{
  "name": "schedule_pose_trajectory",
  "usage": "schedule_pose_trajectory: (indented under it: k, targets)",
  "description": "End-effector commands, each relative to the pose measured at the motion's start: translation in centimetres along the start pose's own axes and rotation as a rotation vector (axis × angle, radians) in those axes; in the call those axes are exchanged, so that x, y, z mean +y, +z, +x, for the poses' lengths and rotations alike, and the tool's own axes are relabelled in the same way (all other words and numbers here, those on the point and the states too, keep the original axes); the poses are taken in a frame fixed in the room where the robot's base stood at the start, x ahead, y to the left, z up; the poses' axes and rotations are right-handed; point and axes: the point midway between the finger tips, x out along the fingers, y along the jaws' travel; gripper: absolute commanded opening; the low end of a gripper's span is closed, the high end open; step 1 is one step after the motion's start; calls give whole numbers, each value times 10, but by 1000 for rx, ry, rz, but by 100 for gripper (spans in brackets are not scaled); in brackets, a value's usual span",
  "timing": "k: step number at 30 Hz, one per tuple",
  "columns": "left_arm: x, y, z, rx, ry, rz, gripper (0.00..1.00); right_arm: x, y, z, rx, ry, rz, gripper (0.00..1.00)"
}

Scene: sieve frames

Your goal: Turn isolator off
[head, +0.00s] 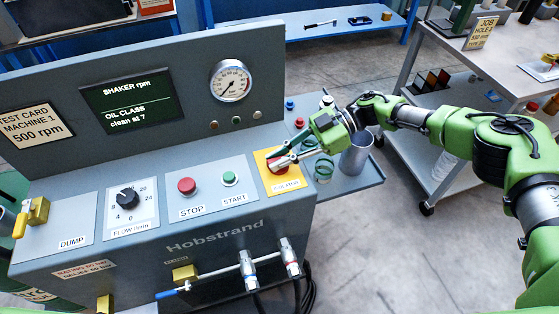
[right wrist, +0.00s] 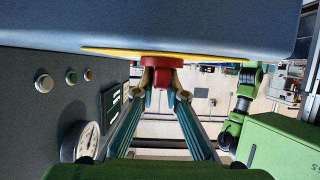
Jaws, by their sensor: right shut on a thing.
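The isolator is a red knob (head: 278,165) on a yellow plate (head: 290,185) at the right end of the machine's panel. My right gripper (head: 283,160) comes in from the right and is shut on this knob. In the right wrist view the red knob (right wrist: 161,62) sits between my two fingertips (right wrist: 161,75), with the yellow plate (right wrist: 105,50) behind it. The fingers partly cover the knob, so its exact turned position cannot be told. My left gripper is not in view.
Left of the isolator are the green START button (head: 229,178), red STOP button (head: 187,186) and black flow dial (head: 127,197). A pressure gauge (head: 231,81) stands above. A grey cup (head: 355,155) stands on the side shelf near my right gripper.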

Motion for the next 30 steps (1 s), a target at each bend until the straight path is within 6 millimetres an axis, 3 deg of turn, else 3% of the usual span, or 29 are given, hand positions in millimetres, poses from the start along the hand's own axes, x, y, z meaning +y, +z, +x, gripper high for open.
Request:
schedule_pose_trajectory:
  k: [8,9,11,23,30]
  targets:
    - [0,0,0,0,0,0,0,-1,-2,2,4,-4,-2,0]
    - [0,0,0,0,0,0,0,-1,-2,2,4,-4,-2,15]
    - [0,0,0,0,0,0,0,-1,-2,2,4,-4,-2,29]
    - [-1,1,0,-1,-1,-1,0,0,-5,-1,3,-1,-1,29]
    - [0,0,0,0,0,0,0,0,-41,-16,3,-1,-5,29]
